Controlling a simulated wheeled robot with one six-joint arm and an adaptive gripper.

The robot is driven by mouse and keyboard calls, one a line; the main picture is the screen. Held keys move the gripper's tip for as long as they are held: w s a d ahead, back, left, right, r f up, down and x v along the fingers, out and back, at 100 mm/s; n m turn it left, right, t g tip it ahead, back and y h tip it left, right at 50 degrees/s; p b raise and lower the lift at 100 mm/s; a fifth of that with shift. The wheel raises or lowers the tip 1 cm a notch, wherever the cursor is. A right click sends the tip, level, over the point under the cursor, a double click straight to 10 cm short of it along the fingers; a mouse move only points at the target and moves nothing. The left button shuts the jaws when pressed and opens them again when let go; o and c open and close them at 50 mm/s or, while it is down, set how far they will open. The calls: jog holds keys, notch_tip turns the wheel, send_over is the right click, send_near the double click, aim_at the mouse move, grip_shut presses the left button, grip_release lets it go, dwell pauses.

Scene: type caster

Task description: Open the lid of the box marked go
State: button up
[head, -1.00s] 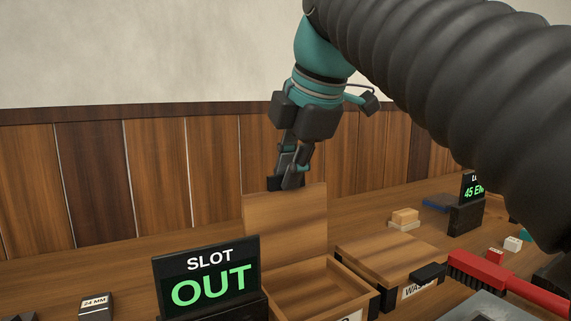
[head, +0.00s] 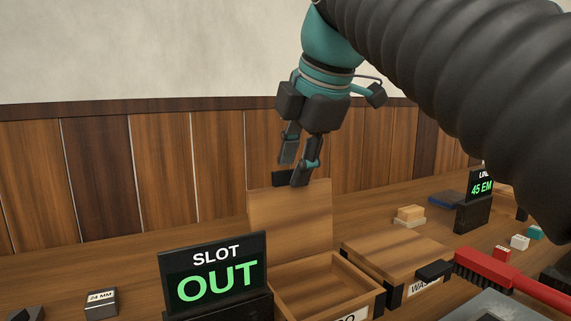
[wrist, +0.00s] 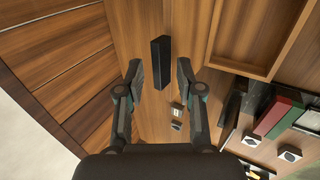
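An open wooden box (head: 318,290) stands in the middle front of the head view. Its front label (head: 350,318) is cut off by the frame edge, with only part of the lettering showing. Its lid (head: 290,220) stands upright at the back, with a black handle (head: 282,178) on its top edge. My gripper (head: 294,172) is at the top of the lid, fingers spread. In the wrist view, the open fingers (wrist: 161,74) have the black handle (wrist: 160,62) between and beyond their tips, with gaps on both sides.
A shut box with a partly hidden label starting "WAS" (head: 395,252) stands just right. A "SLOT OUT" sign (head: 212,280) stands in front left. A red brush (head: 510,280), small blocks (head: 410,215) and a "45 EM" display (head: 480,190) are to the right.

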jog(key=v, duration=0.6)
jog(key=shift+s+r, duration=0.2)
jog(key=shift+r, duration=0.15)
